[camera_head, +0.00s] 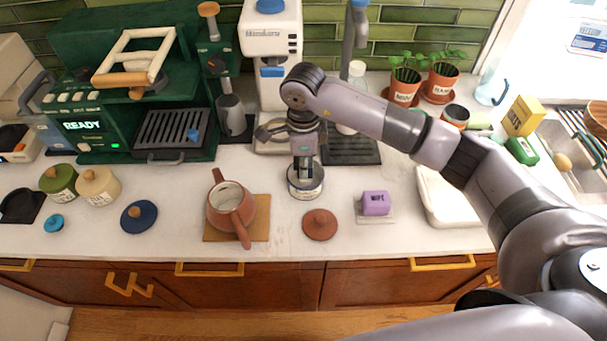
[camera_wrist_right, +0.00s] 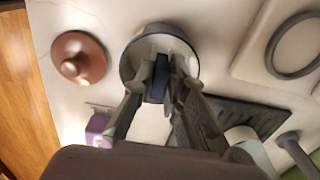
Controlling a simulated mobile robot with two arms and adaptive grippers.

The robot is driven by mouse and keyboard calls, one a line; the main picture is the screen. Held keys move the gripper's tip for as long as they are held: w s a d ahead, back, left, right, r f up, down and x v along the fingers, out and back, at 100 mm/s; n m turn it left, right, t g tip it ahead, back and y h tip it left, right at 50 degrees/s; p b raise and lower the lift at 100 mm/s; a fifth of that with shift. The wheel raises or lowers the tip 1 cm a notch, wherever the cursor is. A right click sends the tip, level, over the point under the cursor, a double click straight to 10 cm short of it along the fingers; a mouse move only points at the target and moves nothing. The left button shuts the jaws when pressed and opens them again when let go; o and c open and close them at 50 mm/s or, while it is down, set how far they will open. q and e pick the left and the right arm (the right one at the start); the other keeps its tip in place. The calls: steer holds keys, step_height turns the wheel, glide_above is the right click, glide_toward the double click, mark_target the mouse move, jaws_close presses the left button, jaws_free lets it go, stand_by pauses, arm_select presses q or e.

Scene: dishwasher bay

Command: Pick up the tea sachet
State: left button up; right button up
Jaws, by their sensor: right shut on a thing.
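My right gripper (camera_head: 304,178) points down into a round, pale open canister (camera_head: 305,193) on the counter. In the right wrist view the fingertips (camera_wrist_right: 160,82) are shut on a small dark blue piece at the canister's mouth (camera_wrist_right: 126,65). It looks like the tea sachet (camera_wrist_right: 159,77), but the fingers hide much of it. I cannot tell whether it still touches the canister's inside. My left gripper is not in view.
A brown teapot (camera_head: 222,207) stands open on a wooden board (camera_head: 262,215) left of the canister. Its likely lid (camera_head: 320,224) lies in front of the canister. A purple block (camera_head: 376,203) sits right of it. A dark drip tray (camera_head: 352,151) lies behind.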

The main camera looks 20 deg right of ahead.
step_height(320, 180, up, 16)
steer(key=b, duration=0.3)
steer(key=shift+r, duration=0.15)
stand_by(0.7)
